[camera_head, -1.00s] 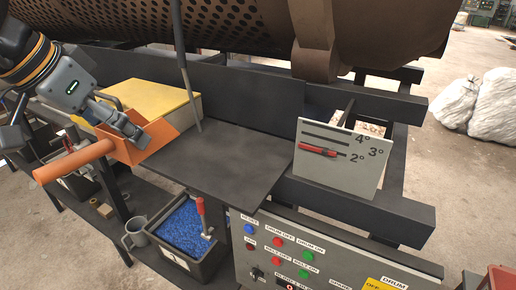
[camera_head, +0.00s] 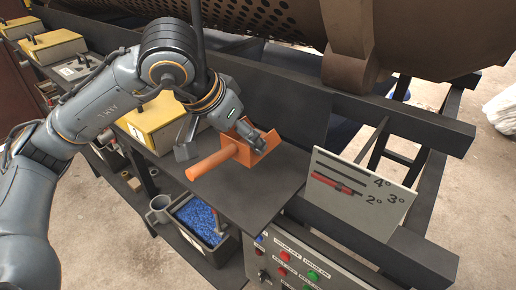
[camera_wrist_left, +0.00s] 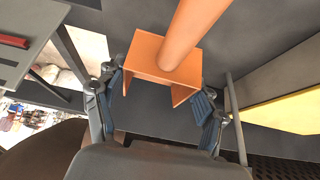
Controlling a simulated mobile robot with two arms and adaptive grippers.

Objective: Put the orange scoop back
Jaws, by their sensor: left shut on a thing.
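The orange scoop (camera_head: 212,163) is at the dark bench plate (camera_head: 250,195), its handle pointing to the lower left. I cannot tell whether it rests on the plate or hangs just above it. My left gripper (camera_head: 256,141) is shut on the scoop at its open end. In the left wrist view the scoop (camera_wrist_left: 150,58) sits between the two blue-padded fingers of the left gripper (camera_wrist_left: 158,100), its handle running up and away. My right gripper is not in view.
A yellow-topped box (camera_head: 152,118) stands left of the plate. Below are a bin of blue granules (camera_head: 198,217) and a grey mug (camera_head: 160,207). A scale plate with a red pointer (camera_head: 355,187) stands at the right, the perforated drum (camera_head: 285,25) behind, the control panel (camera_head: 290,265) in front.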

